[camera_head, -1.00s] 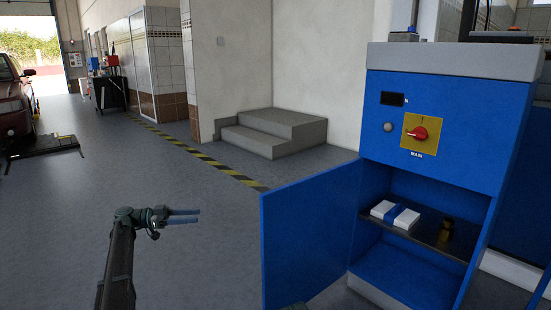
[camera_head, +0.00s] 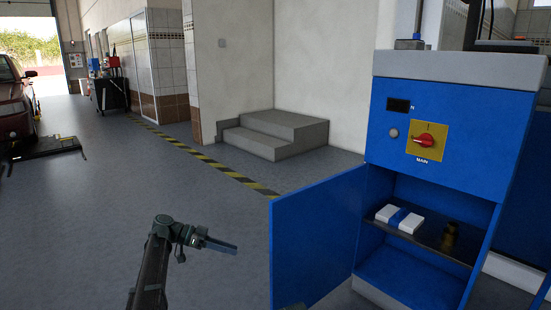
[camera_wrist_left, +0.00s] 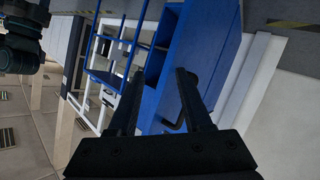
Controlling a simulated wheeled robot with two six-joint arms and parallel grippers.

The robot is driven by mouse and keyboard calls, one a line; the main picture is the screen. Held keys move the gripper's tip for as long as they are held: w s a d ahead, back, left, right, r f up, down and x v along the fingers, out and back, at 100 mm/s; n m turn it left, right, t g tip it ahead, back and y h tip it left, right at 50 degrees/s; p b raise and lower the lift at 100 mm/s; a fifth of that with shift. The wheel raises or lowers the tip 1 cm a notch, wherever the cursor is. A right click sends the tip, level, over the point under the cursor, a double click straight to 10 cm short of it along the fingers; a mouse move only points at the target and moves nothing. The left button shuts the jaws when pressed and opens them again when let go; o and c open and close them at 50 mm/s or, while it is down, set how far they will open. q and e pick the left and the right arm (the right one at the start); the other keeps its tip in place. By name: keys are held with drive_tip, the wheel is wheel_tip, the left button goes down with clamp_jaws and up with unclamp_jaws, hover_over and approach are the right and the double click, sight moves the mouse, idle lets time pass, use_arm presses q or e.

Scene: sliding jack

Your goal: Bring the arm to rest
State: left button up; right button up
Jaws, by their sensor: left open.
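My left gripper (camera_head: 235,248) is at the lower middle-left of the head view, held in the air and pointing right, left of the blue cabinet's open door (camera_head: 315,238). In the left wrist view the gripper (camera_wrist_left: 158,78) has its two dark fingers spread apart with nothing held between them. It touches nothing that I can see. My right gripper does not show.
The blue cabinet (camera_head: 445,120) stands at the right, with a red switch (camera_head: 427,140) on a yellow plate. White-and-blue packs (camera_head: 398,217) and a brass-coloured item (camera_head: 449,236) lie on its shelf. Grey steps (camera_head: 275,135) stand behind. Floor (camera_head: 90,220) at the left is clear.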

use_arm(q)
drive_tip(key=s+d+f+n+g+y+p, duration=0.1)
drive_tip(key=s+d+f+n+y+p, duration=0.2)
drive_tip(key=s+d, duration=0.5)
drive_tip(key=s+d+f+n+g+y+p, duration=0.1)
drive_tip(key=s+d+f+n+y+p, duration=0.25)
drive_tip(key=s, duration=0.75)
drive_tip(key=s+a+r+n+t+y+p, duration=0.25)
drive_tip(key=s+y, duration=0.65)
drive_tip(key=s, duration=0.6)
wheel_tip(320, 180, up, 36)
drive_tip(key=w+p, duration=0.1)
drive_tip(key=p, duration=3.6)
drive_tip(key=shift+r+g, duration=0.2)
drive_tip(key=shift+g, duration=0.15)
drive_tip(key=shift+d, duration=0.1)
drive_tip(key=shift+w, duration=0.1)
